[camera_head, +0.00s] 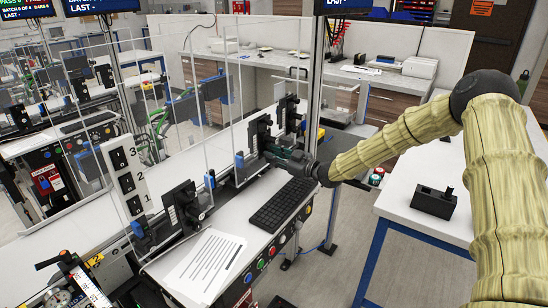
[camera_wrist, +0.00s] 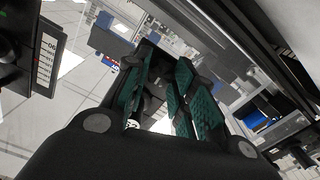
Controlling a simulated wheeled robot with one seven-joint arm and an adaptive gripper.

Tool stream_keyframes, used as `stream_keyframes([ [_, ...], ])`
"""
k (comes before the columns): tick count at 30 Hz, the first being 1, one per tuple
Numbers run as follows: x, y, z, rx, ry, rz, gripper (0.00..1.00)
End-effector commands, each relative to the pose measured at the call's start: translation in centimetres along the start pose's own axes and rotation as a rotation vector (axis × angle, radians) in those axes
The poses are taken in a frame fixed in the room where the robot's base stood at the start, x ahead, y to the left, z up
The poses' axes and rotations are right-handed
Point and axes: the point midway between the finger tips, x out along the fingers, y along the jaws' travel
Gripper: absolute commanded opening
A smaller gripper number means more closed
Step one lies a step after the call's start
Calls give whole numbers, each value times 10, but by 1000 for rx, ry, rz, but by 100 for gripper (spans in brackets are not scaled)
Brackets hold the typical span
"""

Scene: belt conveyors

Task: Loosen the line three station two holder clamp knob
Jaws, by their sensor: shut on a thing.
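My gripper (camera_head: 272,152) reaches in from the right, over the line's deck, to a black station holder (camera_head: 258,132) near the clear panels. Its fingers are at the holder's lower right side. In the wrist view the green-padded fingers of my gripper (camera_wrist: 172,95) stand on both sides of a small dark part, which I take as the clamp knob (camera_wrist: 154,84). The knob is mostly hidden by the fingers and is hidden in the head view. Another black holder (camera_head: 183,207) stands nearer, and one more (camera_head: 288,112) stands just behind the gripped one.
A switch board marked 3, 2, 1 (camera_head: 125,175) stands at the left. A white table (camera_head: 408,208) with a black block (camera_head: 433,202) is at the right. Clear panels stand close behind the holders.

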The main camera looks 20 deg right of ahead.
Motion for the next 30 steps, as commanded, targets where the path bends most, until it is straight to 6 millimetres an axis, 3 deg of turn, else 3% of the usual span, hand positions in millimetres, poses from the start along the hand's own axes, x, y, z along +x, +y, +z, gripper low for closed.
stream_keyframes([
  [30, 1, -3, 6, -874, 1, 1, 2],
])
